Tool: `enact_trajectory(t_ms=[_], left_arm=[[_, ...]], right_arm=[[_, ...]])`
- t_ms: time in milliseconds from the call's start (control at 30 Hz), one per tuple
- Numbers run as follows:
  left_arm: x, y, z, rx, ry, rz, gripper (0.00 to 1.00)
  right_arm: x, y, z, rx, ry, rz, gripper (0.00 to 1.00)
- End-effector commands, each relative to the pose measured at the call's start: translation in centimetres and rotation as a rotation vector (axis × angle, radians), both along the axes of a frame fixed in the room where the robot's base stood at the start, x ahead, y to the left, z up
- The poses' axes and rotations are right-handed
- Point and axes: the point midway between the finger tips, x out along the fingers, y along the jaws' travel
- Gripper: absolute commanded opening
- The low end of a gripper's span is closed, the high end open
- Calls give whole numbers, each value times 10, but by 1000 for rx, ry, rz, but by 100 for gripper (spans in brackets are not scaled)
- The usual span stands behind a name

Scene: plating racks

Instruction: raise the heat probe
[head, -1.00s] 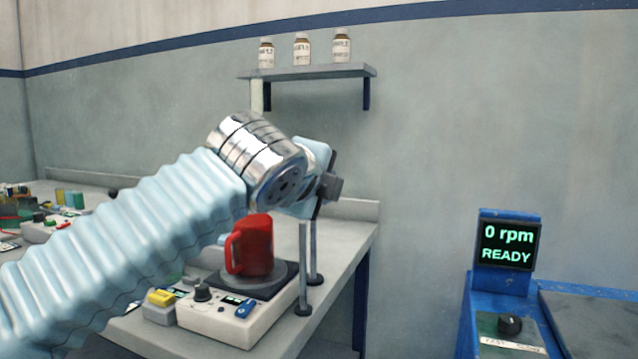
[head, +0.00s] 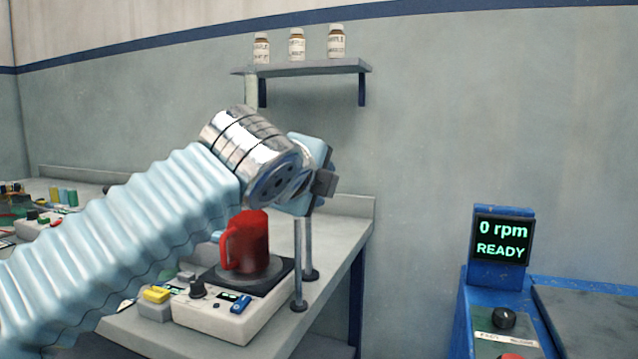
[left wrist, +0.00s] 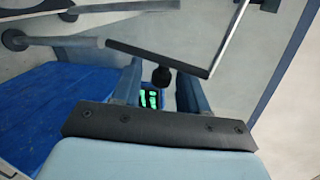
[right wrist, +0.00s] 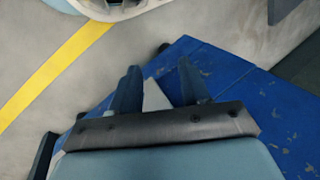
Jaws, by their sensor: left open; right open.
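No heat probe is clearly identifiable. Two upright metal posts (head: 298,262) stand on round dark feet behind and beside a white hotplate (head: 230,312); their tops are hidden by my left gripper. A red mug (head: 249,243) sits on the hotplate's round plate. My left gripper (head: 322,184) is above and to the right of the mug, at the posts' tops. In the left wrist view my left gripper (left wrist: 160,84) is open, with a black knob (left wrist: 162,76) showing between its fingers under a thin dark bar (left wrist: 160,58). My right gripper (right wrist: 159,70) is open and empty.
A wall shelf (head: 305,69) with small bottles is above. A blue machine with a display (head: 502,240) reading 0 rpm READY stands right of the bench (head: 342,228). Small coloured items lie on the bench at left. A blue surface (right wrist: 220,75) and yellow floor line (right wrist: 55,75) show below the right gripper.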

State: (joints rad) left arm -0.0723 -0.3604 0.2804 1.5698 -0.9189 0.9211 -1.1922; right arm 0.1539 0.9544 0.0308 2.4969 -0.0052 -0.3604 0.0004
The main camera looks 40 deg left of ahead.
Motion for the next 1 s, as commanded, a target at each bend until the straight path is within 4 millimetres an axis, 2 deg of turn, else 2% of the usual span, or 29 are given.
enact_trajectory(t_ms=[167, 400, 533, 700, 1000], left_arm=[[-28, -9, 10, 1, -6, -1, 43], [-83, -26, 28, -1, -5, -1, 43], [-104, -34, 35, 0, -3, -3, 43], [-119, -38, 39, 0, -1, -1, 43], [-121, -39, 40, 0, 0, -1, 43]], right_arm=[[0, 0, -2, 0, 0, 0, 46], [0, 0, -2, 0, 0, 0, 46], [0, 0, -2, 0, 0, 0, 46], [0, 0, -1, 0, 0, 0, 46], [0, 0, -1, 0, 0, 0, 46]])
